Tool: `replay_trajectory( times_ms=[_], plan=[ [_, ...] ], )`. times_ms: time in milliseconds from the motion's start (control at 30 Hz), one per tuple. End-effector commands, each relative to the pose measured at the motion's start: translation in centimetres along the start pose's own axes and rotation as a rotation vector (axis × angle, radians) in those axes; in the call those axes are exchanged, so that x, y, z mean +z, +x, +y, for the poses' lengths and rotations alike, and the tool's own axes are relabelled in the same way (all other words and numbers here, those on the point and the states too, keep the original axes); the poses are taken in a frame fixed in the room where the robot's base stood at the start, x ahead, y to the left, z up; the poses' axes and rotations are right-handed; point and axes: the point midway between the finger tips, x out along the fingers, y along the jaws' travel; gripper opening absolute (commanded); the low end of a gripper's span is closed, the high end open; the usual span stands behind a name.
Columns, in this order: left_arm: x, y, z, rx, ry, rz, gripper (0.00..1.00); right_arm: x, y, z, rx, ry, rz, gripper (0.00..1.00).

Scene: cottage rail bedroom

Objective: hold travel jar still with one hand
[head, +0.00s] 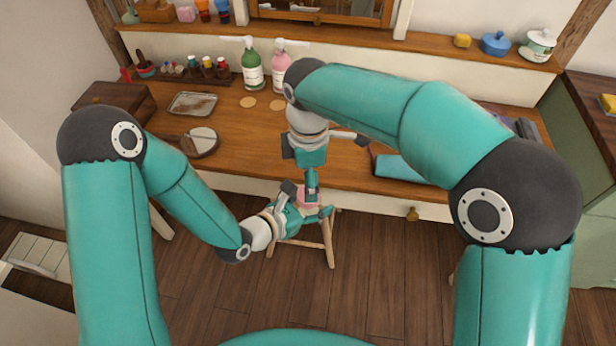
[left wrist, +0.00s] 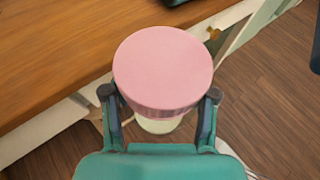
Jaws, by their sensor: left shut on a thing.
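The travel jar has a wide pink lid (left wrist: 162,65) and a pale body (left wrist: 160,125) showing below it in the left wrist view. In the head view only a bit of the pink jar (head: 304,199) shows, at the table's front edge. My left gripper (head: 309,202) has one finger on each side of the jar and is shut on it; its fingers also show in the left wrist view (left wrist: 160,96). My right gripper (head: 312,190) points down just above the jar. It is seen edge-on, so its opening and any contact with the lid are unclear.
A wooden stool (head: 328,240) stands below the jar. The wooden table (head: 240,150) holds a round hand mirror (head: 201,141), a tray (head: 192,103), a green pump bottle (head: 252,70), a pink pump bottle (head: 281,68) and a blue cloth (head: 396,168). Floor shows in front.

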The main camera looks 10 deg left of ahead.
Motion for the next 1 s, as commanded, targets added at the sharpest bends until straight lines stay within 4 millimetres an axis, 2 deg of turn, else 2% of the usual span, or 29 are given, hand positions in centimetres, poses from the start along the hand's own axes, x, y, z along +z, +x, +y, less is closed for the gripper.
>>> replay_trajectory(
  times_ms=[100,200,533,667,1000],
  plan=[
    [0.1,0.0,0.0,0.000,0.000,-0.001,0.00,-0.1,-2.0,0.1,0.007,-0.070,0.002,0.72],
    [0.0,0.0,0.0,0.000,0.000,-0.001,0.00,-0.1,-3.0,0.1,0.005,-0.113,0.002,0.72],
    [0.0,0.0,0.0,0.000,0.000,-0.001,0.00,0.0,-3.0,0.0,0.002,-0.119,0.001,0.72],
    [0.0,0.0,0.0,0.000,0.000,-0.001,0.00,0.0,-2.2,0.0,0.001,-0.119,0.000,0.72],
    [0.0,0.0,0.0,0.000,0.000,-0.001,0.00,0.0,2.5,0.0,-0.001,-0.119,-0.001,0.72]
  ],
)
